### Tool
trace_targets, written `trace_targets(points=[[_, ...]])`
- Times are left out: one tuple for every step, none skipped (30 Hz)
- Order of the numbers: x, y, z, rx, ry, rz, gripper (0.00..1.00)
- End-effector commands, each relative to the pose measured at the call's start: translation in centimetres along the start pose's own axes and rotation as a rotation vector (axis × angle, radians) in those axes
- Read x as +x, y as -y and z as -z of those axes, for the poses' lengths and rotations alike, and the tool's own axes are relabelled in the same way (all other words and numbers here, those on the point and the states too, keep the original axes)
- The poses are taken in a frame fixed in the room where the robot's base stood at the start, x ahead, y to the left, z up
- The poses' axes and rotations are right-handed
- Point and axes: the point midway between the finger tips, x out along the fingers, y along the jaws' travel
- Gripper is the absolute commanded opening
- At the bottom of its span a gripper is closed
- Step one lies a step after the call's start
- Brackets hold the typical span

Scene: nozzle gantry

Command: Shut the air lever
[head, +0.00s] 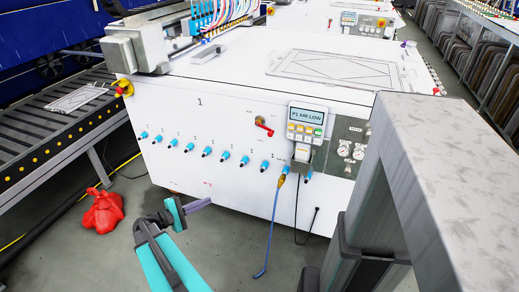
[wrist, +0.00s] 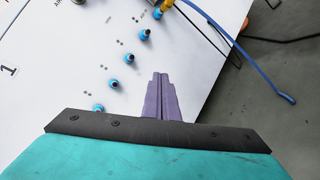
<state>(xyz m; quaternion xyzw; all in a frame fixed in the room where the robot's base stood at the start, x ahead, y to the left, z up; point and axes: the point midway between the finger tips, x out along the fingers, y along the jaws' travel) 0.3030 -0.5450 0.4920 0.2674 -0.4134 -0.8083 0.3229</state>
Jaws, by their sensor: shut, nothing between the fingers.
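The air lever (head: 264,125) is a small red handle on a brass-coloured valve, on the white front panel of machine 1. Its handle slants down to the right in the head view. My gripper (head: 202,203) is below and left of it, apart from the panel's lever. In the wrist view my gripper's purple fingers (wrist: 158,80) are together with nothing between them. The red handle cannot be made out in the wrist view.
A row of blue fittings (head: 207,152) runs below the lever. A blue hose (head: 271,230) hangs from the panel. A red bag (head: 103,208) lies on the floor.

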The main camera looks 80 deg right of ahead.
Motion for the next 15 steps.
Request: trace_targets(points=[[1.9, -0.9, 0.1, 0.011, 0.037, -0.035, 0.0], [2.8, -1.8, -0.2, 0.016, 0.059, -0.059, 0.0], [3.9, -2.9, -0.6, 0.023, 0.088, -0.093, 0.0], [4.8, -3.8, -0.9, 0.027, 0.111, -0.117, 0.0], [5.6, -4.6, -1.3, 0.03, 0.133, -0.142, 0.0], [6.7, -5.7, -1.8, 0.035, 0.164, -0.174, 0.0], [7.5, -6.5, -2.2, 0.038, 0.187, -0.198, 0.0], [8.2, -7.3, -2.6, 0.041, 0.211, -0.222, 0.0], [9.2, -8.3, -3.2, 0.043, 0.243, -0.254, 0.0], [9.9, -9.0, -3.7, 0.045, 0.264, -0.277, 0.0], [10.5, -9.8, -4.2, 0.047, 0.286, -0.299, 0.0], [11.2, -10.6, -4.7, 0.048, 0.313, -0.327, 0.0], [11.7, -11.2, -5.2, 0.049, 0.333, -0.345, 0.0], [12.1, -11.7, -5.6, 0.049, 0.35, -0.363, 0.0], [12.7, -12.3, -6.1, 0.049, 0.371, -0.383, 0.0]])
